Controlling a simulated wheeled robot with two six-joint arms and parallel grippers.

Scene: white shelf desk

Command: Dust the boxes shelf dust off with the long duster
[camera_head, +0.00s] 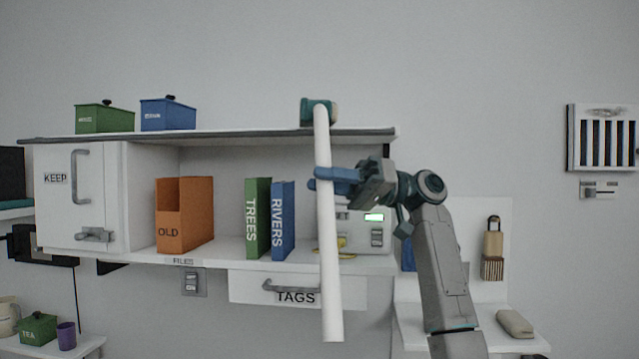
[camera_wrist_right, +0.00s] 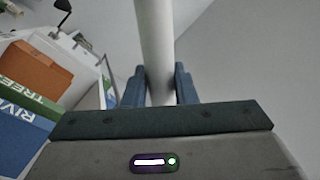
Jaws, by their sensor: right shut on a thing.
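The long duster has a white pole (camera_head: 327,250) and a teal head (camera_head: 319,111). My right gripper (camera_head: 335,178) is shut on the pole at about its middle, and the pole stands nearly upright. The pole also shows between the blue fingers in the right wrist view (camera_wrist_right: 156,45). The head is at the right end of the top shelf (camera_head: 250,134); I cannot tell if it touches. A green box (camera_head: 104,120) and a blue box (camera_head: 168,116) stand on that shelf at the left. Its edge looks dark grey; I cannot make out separate dust. My left gripper is out of view.
Below the top shelf stand an orange file box (camera_head: 186,218), a green TREES binder (camera_head: 258,215) and a blue RIVERS binder (camera_head: 283,222). A white device (camera_head: 362,238) is behind the pole. A TAGS drawer (camera_head: 245,289) is under the shelf. The top shelf is clear between blue box and duster.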

